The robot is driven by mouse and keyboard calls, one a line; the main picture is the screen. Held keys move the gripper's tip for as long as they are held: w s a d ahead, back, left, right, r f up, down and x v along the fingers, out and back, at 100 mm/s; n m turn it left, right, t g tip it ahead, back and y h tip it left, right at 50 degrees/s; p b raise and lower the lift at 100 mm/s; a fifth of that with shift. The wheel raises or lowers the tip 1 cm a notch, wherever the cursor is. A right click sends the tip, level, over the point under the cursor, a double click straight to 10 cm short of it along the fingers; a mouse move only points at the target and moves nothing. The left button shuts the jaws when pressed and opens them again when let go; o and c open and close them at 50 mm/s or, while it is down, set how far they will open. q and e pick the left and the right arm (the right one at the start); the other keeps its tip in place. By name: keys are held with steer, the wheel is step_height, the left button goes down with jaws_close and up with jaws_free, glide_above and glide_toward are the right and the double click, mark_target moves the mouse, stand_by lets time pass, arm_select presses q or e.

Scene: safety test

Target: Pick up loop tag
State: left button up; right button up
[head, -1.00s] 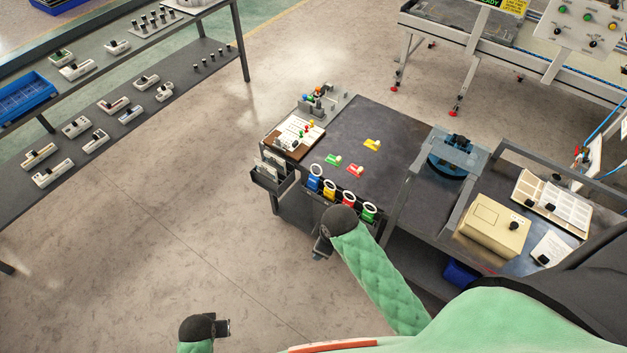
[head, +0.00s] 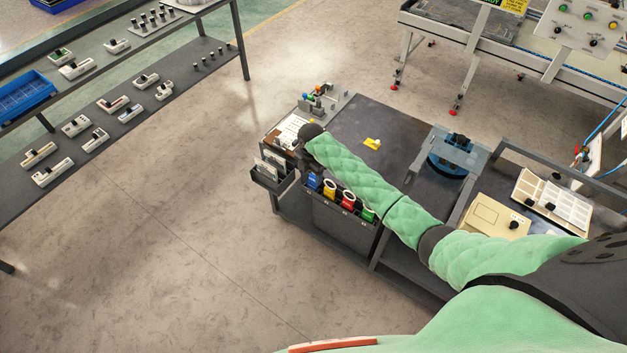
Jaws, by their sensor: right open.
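Several coloured tags with pale ring loops stand in a dark rack (head: 337,216) on the front side of the dark worktable: a blue tag (head: 313,182), a yellow tag (head: 330,190), a red tag (head: 348,200) and a green tag (head: 368,213). My right forearm passes just above them and partly covers them. My right gripper (head: 306,160) is open, at the left end of the table near the board with cards; its fingers are small and dark. A yellow piece (head: 373,143) lies on the tabletop beyond my arm. My left gripper is out of view.
A card holder (head: 268,169) sticks out at the table's left corner. A grey tray with coloured knobs (head: 335,104) is at the back left. A blue fixture (head: 452,153) and a beige box (head: 492,218) stand to the right. The floor at left is clear.

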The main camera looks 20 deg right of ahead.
mark_target(314, 176)
steer(key=shift+n, duration=0.8)
steer(key=w+d, duration=0.2)
steer(key=w, duration=0.2)
steer(key=shift+d+r, duration=0.3)
steer(key=shift+d, duration=0.1)
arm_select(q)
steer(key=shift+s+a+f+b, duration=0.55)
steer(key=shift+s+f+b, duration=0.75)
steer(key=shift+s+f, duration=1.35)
arm_select(e)
steer(key=shift+w+f, duration=0.1)
steer(key=shift+f, duration=1.45)
steer(key=shift+f+b, duration=0.75)
steer(key=shift+w+f+b, duration=0.2)
steer(key=shift+f+b, duration=0.9)
steer(key=shift+f, duration=0.3)
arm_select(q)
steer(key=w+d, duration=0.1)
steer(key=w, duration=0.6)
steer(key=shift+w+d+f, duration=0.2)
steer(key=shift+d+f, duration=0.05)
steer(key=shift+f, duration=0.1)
